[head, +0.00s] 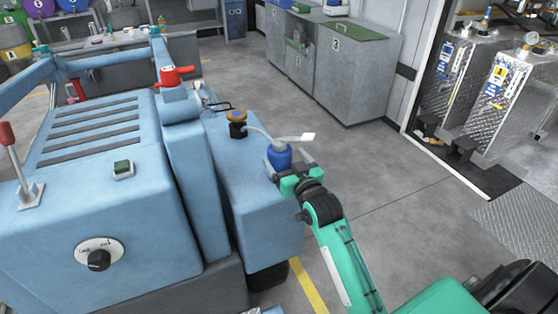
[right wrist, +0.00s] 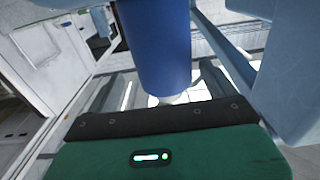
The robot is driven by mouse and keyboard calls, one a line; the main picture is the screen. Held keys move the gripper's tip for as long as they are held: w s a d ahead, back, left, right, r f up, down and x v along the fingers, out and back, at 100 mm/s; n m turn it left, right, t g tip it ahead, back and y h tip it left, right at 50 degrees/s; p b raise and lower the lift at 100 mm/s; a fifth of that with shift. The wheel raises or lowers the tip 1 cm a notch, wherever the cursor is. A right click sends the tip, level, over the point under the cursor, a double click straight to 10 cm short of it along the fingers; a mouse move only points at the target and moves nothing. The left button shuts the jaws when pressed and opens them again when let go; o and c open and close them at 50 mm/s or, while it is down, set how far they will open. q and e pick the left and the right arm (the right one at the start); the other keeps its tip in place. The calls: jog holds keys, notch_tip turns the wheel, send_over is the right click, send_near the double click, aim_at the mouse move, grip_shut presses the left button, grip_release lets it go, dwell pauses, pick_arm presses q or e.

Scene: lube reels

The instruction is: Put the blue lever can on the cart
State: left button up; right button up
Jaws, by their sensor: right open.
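The blue lever can (head: 279,156), with a long white spout, stands upright at the right edge of the light blue cart-like machine (head: 240,180). My right gripper (head: 290,167) is at the can, its open fingers on either side of it. In the right wrist view the can (right wrist: 158,45) shows as a blue cylinder in front of the green gripper body. I cannot tell whether the fingers touch it, or whether its base rests fully on the machine. My left gripper is out of view.
A red-handled valve (head: 174,76) is further back. Grey cabinets (head: 340,75) stand at the back, and metal tanks (head: 497,90) at the right. The floor between is clear.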

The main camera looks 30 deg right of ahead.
jog(key=w, duration=0.4)
jog(key=shift+w+a+p, duration=0.2)
jog(key=shift+p, duration=0.1)
jog(key=shift+w, duration=0.35)
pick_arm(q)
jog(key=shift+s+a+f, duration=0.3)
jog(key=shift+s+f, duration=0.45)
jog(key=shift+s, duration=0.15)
pick_arm(e)
jog(key=c, duration=1.4)
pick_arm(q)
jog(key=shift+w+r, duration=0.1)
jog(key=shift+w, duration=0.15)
pick_arm(e)
jog(key=shift+c, duration=0.2)
jog(key=shift+r, duration=0.1)
